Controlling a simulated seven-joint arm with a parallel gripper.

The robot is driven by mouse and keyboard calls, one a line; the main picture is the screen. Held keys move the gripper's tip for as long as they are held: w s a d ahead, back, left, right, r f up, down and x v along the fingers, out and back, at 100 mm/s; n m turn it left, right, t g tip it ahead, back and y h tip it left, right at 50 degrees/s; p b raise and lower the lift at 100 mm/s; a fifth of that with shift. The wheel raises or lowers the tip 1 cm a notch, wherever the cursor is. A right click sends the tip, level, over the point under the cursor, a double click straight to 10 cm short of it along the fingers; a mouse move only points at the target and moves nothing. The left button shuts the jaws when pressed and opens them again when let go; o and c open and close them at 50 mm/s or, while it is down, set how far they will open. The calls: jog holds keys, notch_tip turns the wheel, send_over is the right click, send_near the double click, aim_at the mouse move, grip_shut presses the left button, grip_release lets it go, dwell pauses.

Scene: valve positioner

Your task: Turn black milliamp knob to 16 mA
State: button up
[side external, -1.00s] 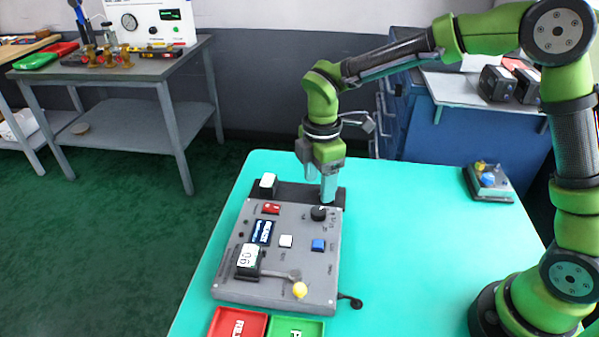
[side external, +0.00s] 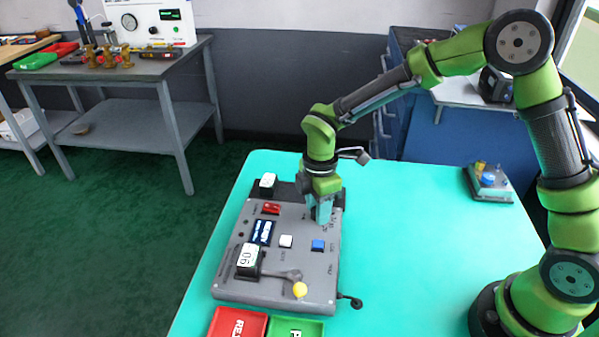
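The grey valve positioner panel (side external: 262,287) lies on the turquoise table. My gripper (side external: 320,214) points down at the panel's far right part, with its teal fingers low at the place of the black milliamp knob. The fingers hide the knob, so its pointer and setting do not show. I cannot tell whether the fingers touch or grip it.
Near the knob are a red switch (side external: 271,208), a white button (side external: 286,241) and a blue button (side external: 318,245). The table's right side is mostly clear.

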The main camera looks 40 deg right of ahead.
jog(key=c, duration=0.5)
jog(key=shift+m, duration=0.3)
jog(key=m, duration=0.3)
jog(key=shift+m, duration=0.3)
jog(key=m, duration=0.3)
jog(key=shift+m, duration=0.3)
jog(key=m, duration=0.5)
jog(key=shift+w+d+m, duration=0.1)
jog(key=shift+d+m, duration=0.05)
jog(key=shift+m, duration=2.35)
